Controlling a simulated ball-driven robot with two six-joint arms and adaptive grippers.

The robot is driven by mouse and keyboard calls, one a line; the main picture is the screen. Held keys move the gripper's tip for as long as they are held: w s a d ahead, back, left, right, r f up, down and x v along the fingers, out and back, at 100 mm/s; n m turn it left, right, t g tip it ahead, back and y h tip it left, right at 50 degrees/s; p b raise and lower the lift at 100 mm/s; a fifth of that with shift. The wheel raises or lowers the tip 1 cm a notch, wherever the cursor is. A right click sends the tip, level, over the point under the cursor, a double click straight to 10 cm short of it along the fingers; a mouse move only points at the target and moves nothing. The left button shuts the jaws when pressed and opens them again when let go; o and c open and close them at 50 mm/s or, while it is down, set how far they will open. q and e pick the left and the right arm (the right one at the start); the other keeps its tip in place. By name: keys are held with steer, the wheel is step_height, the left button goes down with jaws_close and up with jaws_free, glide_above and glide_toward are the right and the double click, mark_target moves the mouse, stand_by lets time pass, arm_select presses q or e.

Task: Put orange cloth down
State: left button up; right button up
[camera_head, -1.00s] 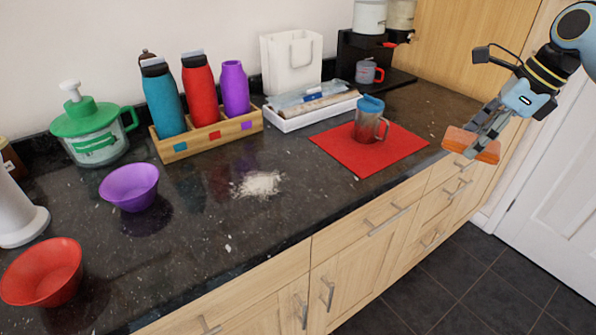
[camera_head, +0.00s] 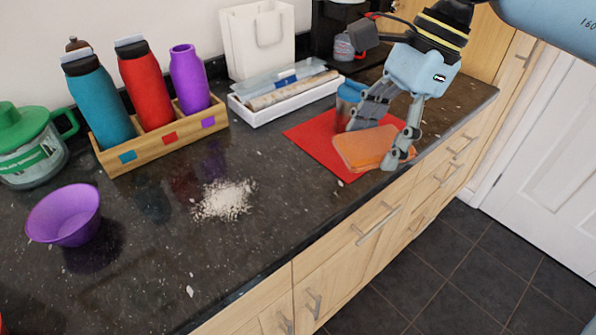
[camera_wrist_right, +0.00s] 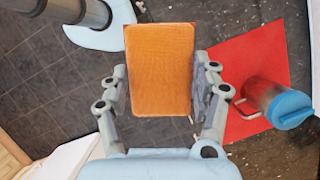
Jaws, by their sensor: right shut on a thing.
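The orange cloth (camera_head: 362,148) is a flat rectangle held by my right gripper (camera_head: 378,140). In the head view it overlaps the red mat and the counter's front edge. In the right wrist view the orange cloth (camera_wrist_right: 160,70) sits between the two fingers of the right gripper (camera_wrist_right: 163,95), which are shut on it. It looks held above the surface, but its exact height is hard to tell. My left gripper is not in view.
A red mat (camera_head: 313,143) lies on the dark counter (camera_head: 270,235). A blue-lidded mug (camera_wrist_right: 275,103) stands on it, close to the cloth. White powder (camera_head: 223,200) lies mid-counter. A wooden bottle rack (camera_head: 150,150), a white tray (camera_head: 285,105) and a purple bowl (camera_head: 65,215) stand around.

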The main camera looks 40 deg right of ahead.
steer(key=p, duration=0.1)
glide_above(299, 182)
steer(key=d, duration=0.1)
steer(key=f, duration=0.6)
steer(key=shift+s+d+f, duration=0.1)
steer(key=shift+s+f, duration=0.2)
steer(key=shift+w+f, duration=0.15)
steer(key=shift+f, duration=0.1)
step_height(299, 182, down, 4)
steer(key=shift+r+p, duration=0.1)
steer(key=shift+p, duration=0.45)
steer(key=shift+f+b, duration=0.45)
steer(key=shift+b, duration=0.05)
steer(key=o, duration=1.3)
